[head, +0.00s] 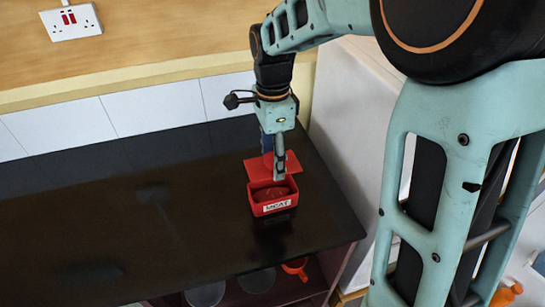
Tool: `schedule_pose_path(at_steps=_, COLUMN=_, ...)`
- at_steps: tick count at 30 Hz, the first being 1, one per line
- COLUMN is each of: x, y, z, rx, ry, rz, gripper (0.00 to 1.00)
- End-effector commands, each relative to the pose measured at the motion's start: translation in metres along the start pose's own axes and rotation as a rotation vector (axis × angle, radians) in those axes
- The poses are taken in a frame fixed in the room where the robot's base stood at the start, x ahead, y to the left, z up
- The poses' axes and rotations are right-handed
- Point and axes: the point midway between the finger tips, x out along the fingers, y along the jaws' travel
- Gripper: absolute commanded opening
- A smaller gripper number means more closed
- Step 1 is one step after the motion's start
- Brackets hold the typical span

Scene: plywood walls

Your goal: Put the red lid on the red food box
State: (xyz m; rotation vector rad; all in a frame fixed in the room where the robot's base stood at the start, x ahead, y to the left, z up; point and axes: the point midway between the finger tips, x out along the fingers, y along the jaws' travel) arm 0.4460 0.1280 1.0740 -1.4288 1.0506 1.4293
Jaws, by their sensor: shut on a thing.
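The red food box (272,208) stands upright near the right end of the dark counter, with a white label reading "MEAT" on its front. Its top is partly uncovered and the inside shows at the front. The red lid (258,168) is held over the back part of the box, reaching past its rear edge. My gripper (279,172) points down and is shut on the lid. Whether the lid touches the box's rim is hard to tell, and the far finger is mostly hidden.
The dark counter (120,220) is clear to the left of the box. A white tiled wall (150,107) runs behind it, with a power socket (70,22) above. A pale appliance or cabinet (355,115) stands to the right. A red mug (295,267) and dishes sit on the shelf below.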

Motion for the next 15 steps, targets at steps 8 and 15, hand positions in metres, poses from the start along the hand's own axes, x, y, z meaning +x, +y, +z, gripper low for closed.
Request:
schedule_pose_path(at_steps=8, x=0.007, y=0.000, z=0.000, rx=-0.001, ry=0.000, rz=0.000, gripper=0.36)
schedule_pose_path(at_steps=15, x=0.021, y=0.000, z=0.000, rx=-0.001, ry=0.000, rz=0.001, gripper=0.36)
